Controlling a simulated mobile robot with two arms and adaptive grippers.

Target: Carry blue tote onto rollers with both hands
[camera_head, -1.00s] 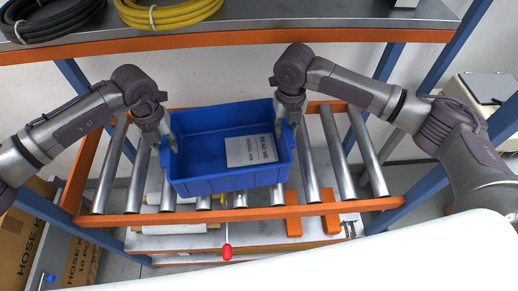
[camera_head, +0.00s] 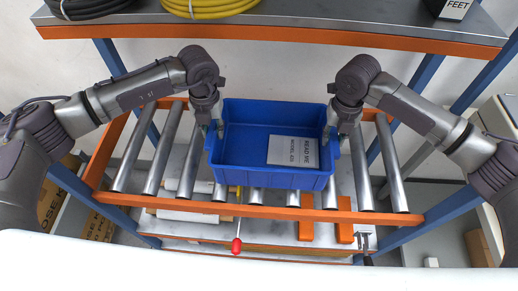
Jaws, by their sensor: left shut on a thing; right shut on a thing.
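The blue tote (camera_head: 240,160) is an open rectangular bin at the middle of the head view, above the metal rollers (camera_head: 158,165). A white card marked "READ ME" (camera_head: 292,151) lies inside it. My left gripper (camera_head: 211,130) is shut on the tote's left end wall, and my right gripper (camera_head: 333,126) is shut on its right end wall. The tote looks about level. I cannot tell whether its bottom touches the rollers or hangs just above them. Rollers show free on both sides of it.
An orange-edged shelf (camera_head: 290,34) above holds a black hose coil and a yellow hose coil (camera_head: 212,7). Blue uprights (camera_head: 110,58) flank the rack. A lower shelf has orange blocks (camera_head: 306,230) and a red-handled screwdriver (camera_head: 237,244). Cardboard boxes (camera_head: 62,195) stand at lower left.

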